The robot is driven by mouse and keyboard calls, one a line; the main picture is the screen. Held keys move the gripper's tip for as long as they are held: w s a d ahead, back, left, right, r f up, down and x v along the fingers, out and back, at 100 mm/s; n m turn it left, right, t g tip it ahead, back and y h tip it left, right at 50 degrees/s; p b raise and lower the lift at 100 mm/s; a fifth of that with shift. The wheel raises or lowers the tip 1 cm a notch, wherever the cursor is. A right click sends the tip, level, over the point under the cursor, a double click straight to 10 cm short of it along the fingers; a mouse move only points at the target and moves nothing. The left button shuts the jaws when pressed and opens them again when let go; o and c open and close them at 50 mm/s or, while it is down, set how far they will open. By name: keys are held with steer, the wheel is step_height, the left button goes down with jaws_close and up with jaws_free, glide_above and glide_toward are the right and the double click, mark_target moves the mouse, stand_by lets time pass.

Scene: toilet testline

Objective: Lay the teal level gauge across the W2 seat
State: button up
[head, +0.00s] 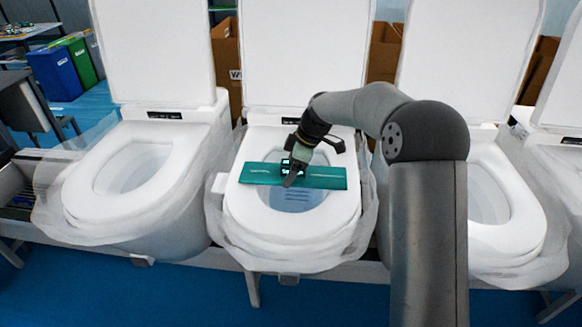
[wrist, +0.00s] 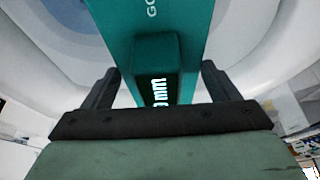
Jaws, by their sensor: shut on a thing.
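The teal level gauge (head: 325,177) is a long flat bar with a raised block and a lit display. It spans the bowl opening of the middle toilet, with its ends over both sides of the white seat (head: 318,232). I cannot tell whether it touches the seat or is just above it. No W2 label is readable. My gripper (head: 291,172) is shut on the gauge at its raised block. In the wrist view my gripper (wrist: 160,75) has a dark finger on each side of the teal block of the gauge (wrist: 156,52).
A left toilet (head: 130,185) and a right toilet (head: 500,220) stand beside the middle one, with raised white lids behind. Clear plastic wrap surrounds the bowls. Blue (head: 55,75) and green (head: 80,62) bins stand at the far left. Cardboard boxes (head: 227,60) are behind.

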steer(key=shift+f, duration=0.2)
steer(key=o, duration=1.1)
steer(key=shift+o, duration=0.2)
steer(key=shift+r, duration=0.1)
steer(key=b+v, duration=0.2)
steer(key=v, duration=1)
steer(key=s+d+f+m+h, duration=0.1)
steer(key=s+d+f+m, duration=0.2)
steer(key=s, duration=0.9)
steer(key=s+d+f+m+h, duration=0.2)
steer(key=s+d+m, duration=0.4)
steer(key=s, duration=0.6)
steer(key=s+d+f+m+h, duration=0.1)
steer(key=s+d+f+m, duration=0.3)
steer(key=s+m, duration=0.4)
steer(key=s+d, duration=0.1)
steer(key=s, duration=0.3)
steer(key=shift+s+d, duration=0.15)
steer(key=shift+s, duration=0.1)
steer(key=shift+f, duration=0.1)
